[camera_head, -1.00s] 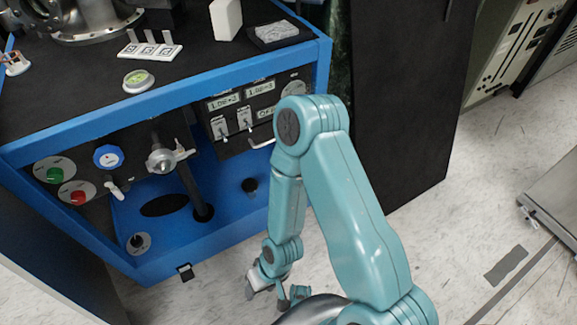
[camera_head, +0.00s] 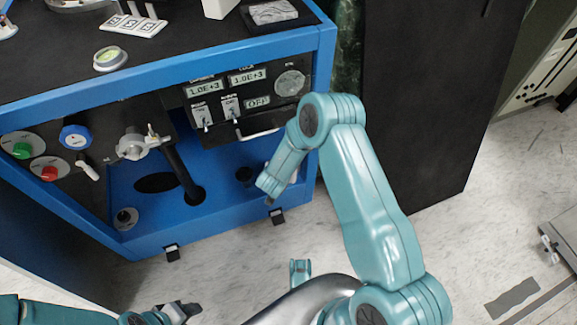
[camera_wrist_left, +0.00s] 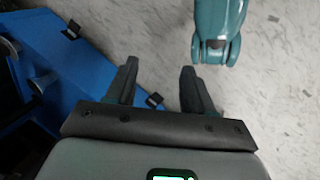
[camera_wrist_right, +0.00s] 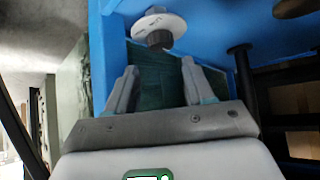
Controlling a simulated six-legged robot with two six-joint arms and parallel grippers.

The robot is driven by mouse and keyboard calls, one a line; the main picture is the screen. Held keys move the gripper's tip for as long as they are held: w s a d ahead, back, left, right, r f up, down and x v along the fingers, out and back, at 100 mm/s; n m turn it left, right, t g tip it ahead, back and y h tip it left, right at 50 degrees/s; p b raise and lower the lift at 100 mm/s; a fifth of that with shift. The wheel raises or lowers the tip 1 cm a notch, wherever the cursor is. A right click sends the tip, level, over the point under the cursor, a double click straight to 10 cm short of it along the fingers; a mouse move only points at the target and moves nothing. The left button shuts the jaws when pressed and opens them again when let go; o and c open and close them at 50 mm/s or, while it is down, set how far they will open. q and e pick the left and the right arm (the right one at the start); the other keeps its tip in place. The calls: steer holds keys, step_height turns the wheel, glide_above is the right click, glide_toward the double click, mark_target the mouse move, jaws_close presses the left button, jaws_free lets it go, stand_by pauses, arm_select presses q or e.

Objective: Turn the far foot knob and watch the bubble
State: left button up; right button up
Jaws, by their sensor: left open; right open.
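The round bubble level (camera_head: 110,58) with a yellow-green centre sits on the top of the blue-framed cart; its bubble is too small to read. Another knob on a pale disc (camera_head: 125,218) is at the deck's front left. In the right wrist view, a white disc with a dark stub (camera_wrist_right: 158,24) is just beyond my open, empty right gripper (camera_wrist_right: 157,78); I cannot tell which knob it is. In the head view that gripper is mostly hidden by its forearm. My left gripper (camera_wrist_left: 158,70) is open and empty over the floor.
The cart front has a green button (camera_head: 22,150), a red button (camera_head: 49,172), a blue dial (camera_head: 76,137), a valve (camera_head: 132,146) and switch panels (camera_head: 230,90). A black cabinet (camera_head: 420,100) stands to the right. Floor in front is clear.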

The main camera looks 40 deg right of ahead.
steer(key=b+x, duration=0.2)
steer(key=x, duration=0.3)
steer(key=shift+a+f, duration=0.1)
steer(key=shift+f, duration=0.25)
steer(key=shift+w+d+f, duration=0.35)
steer(key=shift+w+f, duration=0.05)
steer(key=shift+w, duration=0.05)
arm_select(q)
steer(key=shift+t, duration=0.4)
steer(key=w+f, duration=0.2)
steer(key=f, duration=0.1)
steer(key=shift+w+a+f, duration=0.15)
steer(key=shift+w+a, duration=0.05)
steer(key=shift+a, duration=0.1)
arm_select(e)
steer(key=shift+r, duration=0.1)
steer(key=c, duration=0.8)
